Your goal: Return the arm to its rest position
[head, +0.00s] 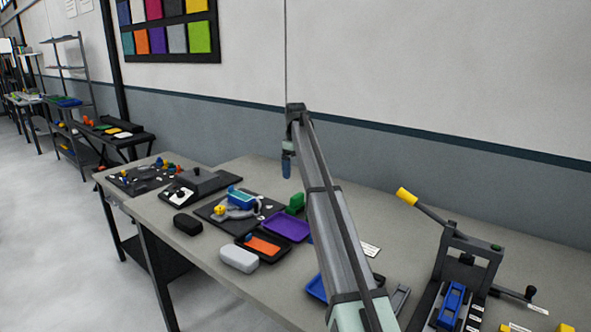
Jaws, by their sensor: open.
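My arm rises from the bottom middle of the head view and reaches up and away over the workbench (330,182). At its far end a short wrist section hangs down, and my gripper (287,170) is at its lower tip, above the back of the bench near the wall. It is small and far off, so its fingers cannot be made out singly, but it is open and nothing shows in it. My arm hides part of the bench behind it.
A lever press (467,262) with a yellow-ended handle (407,196) stands at right. A purple tray (285,227), black tray with orange sheet (263,245), grey case (239,258), black case (188,224) and green block (296,203) lie left of my arm. The air above is clear.

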